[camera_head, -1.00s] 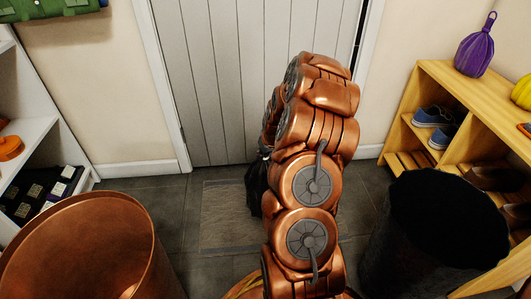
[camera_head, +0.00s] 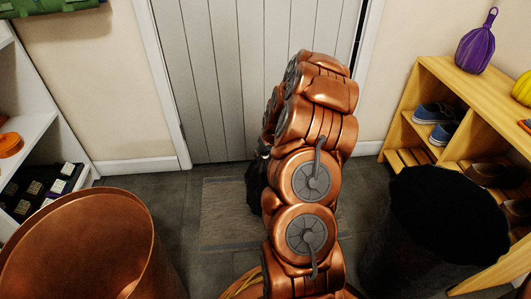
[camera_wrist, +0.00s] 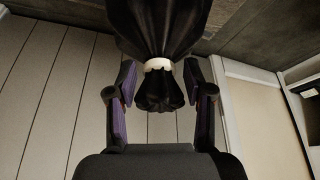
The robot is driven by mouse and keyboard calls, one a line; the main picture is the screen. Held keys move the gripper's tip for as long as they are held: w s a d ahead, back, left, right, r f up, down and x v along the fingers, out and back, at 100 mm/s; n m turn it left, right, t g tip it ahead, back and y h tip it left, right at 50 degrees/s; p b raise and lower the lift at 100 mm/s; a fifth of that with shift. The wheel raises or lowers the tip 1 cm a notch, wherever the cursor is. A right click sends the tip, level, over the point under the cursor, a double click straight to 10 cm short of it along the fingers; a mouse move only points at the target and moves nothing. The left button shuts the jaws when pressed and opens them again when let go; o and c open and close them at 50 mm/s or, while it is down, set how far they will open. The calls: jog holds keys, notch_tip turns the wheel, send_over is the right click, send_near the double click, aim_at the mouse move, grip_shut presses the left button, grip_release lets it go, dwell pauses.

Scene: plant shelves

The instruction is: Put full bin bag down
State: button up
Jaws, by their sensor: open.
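The full bin bag is black, with its neck tied by a white band. In the wrist view the bag (camera_wrist: 163,30) fills the top middle, with its gathered tail between my fingers. My gripper (camera_wrist: 160,88) is open, one purple-padded finger on each side of the tail, with a gap showing on both sides. In the head view a small part of the bag (camera_head: 254,187) shows left of my arm, over the grey mat (camera_head: 222,212). My arm hides the rest of the bag and the gripper. I cannot tell whether the bag's base touches the mat.
A closed grey plank door (camera_head: 225,80) is behind the mat. A copper bin (camera_head: 75,250) stands at the left front, and a black bin (camera_head: 395,250) at the right front. A wooden shoe rack (camera_head: 440,90) is at the right, a white shelf (camera_head: 35,140) at the left.

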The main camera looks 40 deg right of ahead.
jog(key=shift+r, duration=0.15)
jog(key=p+v, duration=0.4)
jog(key=v, duration=0.8)
jog(key=s+a+r+n+g+y, duration=0.1)
jog(key=s+a+r, duration=0.2)
jog(key=a, duration=0.5)
jog(key=s+a+r+n+g, duration=0.1)
jog(key=s+a+r, duration=0.15)
jog(key=a, duration=0.55)
jog(key=s+a+r+n+g+y, duration=0.1)
jog(key=s+a+r+g, duration=0.15)
jog(key=a, duration=0.55)
jog(key=s+a+r+g, duration=0.2)
jog(key=s+a, duration=0.3)
jog(key=s, duration=0.6)
jog(key=s+a+r+g, duration=0.1)
jog(key=s+a+r, duration=0.2)
jog(key=s+a, duration=0.3)
jog(key=s, duration=0.5)
jog(key=shift+s+r+g+h, duration=0.2)
jog(key=shift+r+g+h, duration=0.05)
jog(key=shift+g+h, duration=0.1)
